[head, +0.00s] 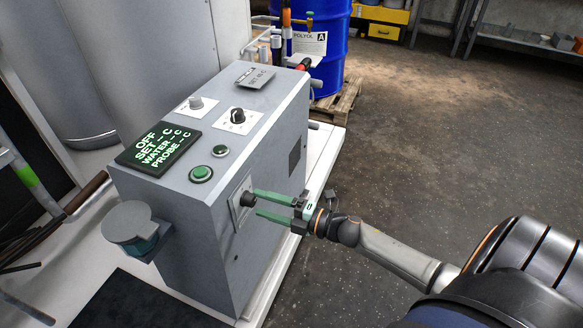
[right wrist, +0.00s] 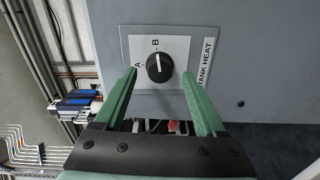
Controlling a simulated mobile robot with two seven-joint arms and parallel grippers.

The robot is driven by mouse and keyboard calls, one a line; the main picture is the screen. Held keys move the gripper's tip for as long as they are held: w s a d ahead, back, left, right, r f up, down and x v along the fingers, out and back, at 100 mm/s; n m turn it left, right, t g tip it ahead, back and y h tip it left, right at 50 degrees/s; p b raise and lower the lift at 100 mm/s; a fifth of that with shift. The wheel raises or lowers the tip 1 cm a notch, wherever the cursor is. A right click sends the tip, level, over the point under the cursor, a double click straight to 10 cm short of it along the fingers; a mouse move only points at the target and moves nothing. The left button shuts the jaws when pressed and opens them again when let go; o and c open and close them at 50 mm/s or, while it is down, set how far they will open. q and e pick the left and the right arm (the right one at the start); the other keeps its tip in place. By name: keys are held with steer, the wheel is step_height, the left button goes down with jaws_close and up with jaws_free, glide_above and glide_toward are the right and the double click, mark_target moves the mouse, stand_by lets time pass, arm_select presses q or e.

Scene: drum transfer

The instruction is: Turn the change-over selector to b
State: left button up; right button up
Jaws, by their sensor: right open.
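A black round selector knob (right wrist: 159,67) sits on a pale plate marked A and B on a grey cabinet face. The A is left of the knob and the B is above it. A light pointer mark shows near the knob's top, roughly toward B; its exact setting is hard to read. The knob also shows in the head view (head: 248,199). My right gripper (head: 257,203) is open, its green fingers reaching to either side of the knob. In the right wrist view its fingertips (right wrist: 159,75) flank the knob with gaps on both sides. My left gripper is not in view.
The grey cabinet (head: 190,230) carries a green-lit display (head: 158,147), green buttons and another black knob (head: 238,115) on top. A TANK HEAT label (right wrist: 206,62) is beside the selector. A blue drum (head: 325,70) stands behind on a pallet. Floor to the right is clear.

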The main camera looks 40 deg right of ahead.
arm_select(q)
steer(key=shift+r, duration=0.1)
arm_select(e)
steer(key=v, duration=1)
steer(key=shift+s, duration=0.35)
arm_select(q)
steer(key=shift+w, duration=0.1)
arm_select(e)
steer(key=shift+d, duration=0.1)
